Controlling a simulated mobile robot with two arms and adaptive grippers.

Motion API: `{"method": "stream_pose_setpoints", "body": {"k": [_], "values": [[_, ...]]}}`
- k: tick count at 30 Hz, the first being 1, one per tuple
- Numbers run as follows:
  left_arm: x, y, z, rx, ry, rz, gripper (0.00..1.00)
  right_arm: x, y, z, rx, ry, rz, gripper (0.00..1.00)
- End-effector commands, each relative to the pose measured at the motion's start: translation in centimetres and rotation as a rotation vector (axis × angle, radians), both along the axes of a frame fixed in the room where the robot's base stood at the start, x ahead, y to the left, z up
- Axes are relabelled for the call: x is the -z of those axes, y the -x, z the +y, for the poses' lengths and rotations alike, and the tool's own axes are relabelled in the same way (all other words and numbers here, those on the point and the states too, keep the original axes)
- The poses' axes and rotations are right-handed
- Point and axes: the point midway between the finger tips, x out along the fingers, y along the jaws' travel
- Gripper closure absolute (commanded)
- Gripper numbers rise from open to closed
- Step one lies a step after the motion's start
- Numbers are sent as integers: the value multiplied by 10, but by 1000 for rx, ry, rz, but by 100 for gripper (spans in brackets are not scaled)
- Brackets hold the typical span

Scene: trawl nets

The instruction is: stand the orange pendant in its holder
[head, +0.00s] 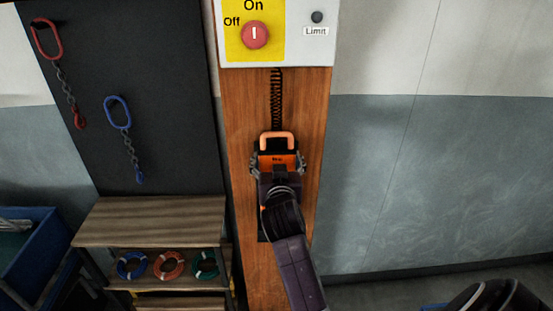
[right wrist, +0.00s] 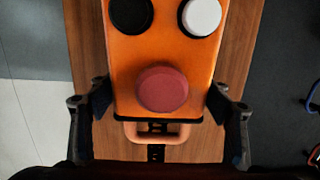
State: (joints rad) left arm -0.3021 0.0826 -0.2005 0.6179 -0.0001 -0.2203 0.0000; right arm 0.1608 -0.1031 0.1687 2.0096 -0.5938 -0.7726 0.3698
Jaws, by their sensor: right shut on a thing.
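The orange pendant (head: 279,160) is upright in front of the wooden post, its orange loop handle at the top and a coiled black cable above it. In the right wrist view the pendant (right wrist: 185,60) appears upside down, with black, white and red buttons. My right gripper (head: 278,166) is shut on it; the fingers (right wrist: 158,102) press its two sides near the handle end. A dark part (head: 262,228) on the post, below the gripper, may be the holder. My arm hides most of it, so I cannot tell whether the pendant sits in it. My left gripper is not in view.
A control box (head: 292,52) with a red knob is above on the wooden post (head: 240,110). A dark board (head: 165,60) with hanging chain slings and a wooden shelf (head: 150,222) with coloured rings are on the left. The wall at right is clear.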

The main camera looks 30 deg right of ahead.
Motion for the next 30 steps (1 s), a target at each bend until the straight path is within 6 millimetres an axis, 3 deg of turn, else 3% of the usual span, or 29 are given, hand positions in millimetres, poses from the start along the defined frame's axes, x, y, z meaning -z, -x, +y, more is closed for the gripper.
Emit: {"method": "stream_pose_setpoints", "body": {"k": [13, 14, 19, 30], "values": [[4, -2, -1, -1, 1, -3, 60, 2, -2, -2, -2, 2, -8, 86], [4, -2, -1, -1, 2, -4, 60, 2, -2, -2, -2, 2, -8, 27], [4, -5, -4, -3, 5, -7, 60, 4, -2, -2, -2, 1, -5, 8], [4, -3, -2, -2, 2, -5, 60, 3, -2, -2, -1, -2, 0, 8]]}}
